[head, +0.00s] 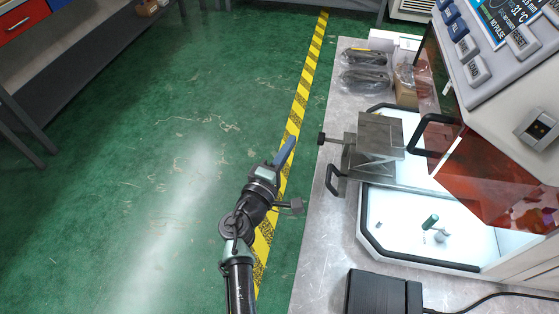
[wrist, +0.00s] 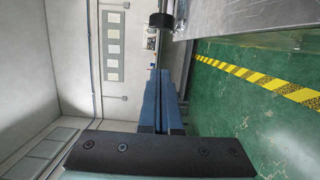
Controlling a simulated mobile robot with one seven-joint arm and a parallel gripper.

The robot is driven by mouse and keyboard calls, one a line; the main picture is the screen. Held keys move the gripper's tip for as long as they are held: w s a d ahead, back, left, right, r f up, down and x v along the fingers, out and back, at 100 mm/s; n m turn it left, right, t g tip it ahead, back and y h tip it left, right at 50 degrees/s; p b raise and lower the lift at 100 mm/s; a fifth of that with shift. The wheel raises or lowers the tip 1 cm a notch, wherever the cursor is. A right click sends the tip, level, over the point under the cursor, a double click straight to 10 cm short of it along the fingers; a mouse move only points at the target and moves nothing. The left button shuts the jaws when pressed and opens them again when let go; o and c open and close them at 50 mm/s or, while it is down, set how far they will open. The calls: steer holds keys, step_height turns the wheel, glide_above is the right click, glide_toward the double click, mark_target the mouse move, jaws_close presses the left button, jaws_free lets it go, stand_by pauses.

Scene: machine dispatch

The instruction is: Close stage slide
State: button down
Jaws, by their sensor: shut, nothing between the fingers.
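The stage slide (head: 380,133) is a grey metal block with a flat top plate at the open front of the machine. It juts out leftward over the pale worktop, past the machine's lit bed. A black knob (head: 321,139) on a short shaft sticks out from its left side, and a black handle (head: 334,180) sits below. My gripper (head: 287,149) is left of the knob, apart from it, over the yellow-black floor stripe. Its blue fingers are together and empty; they also show in the wrist view (wrist: 162,85). A dark round part (wrist: 161,20) shows beyond the fingertips there.
An orange tinted panel (head: 480,170) with a black handle (head: 432,135) hangs right of the stage. A green-topped small part (head: 430,222) lies on the lit bed. A black box (head: 376,292) stands at the front of the worktop (head: 318,245). Bagged parts (head: 365,78) lie behind. The floor at left is clear.

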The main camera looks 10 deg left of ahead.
steer(key=d+p, duration=0.1)
steer(key=d, duration=0.3)
steer(key=shift+w+d, duration=0.1)
steer(key=shift+w, duration=0.1)
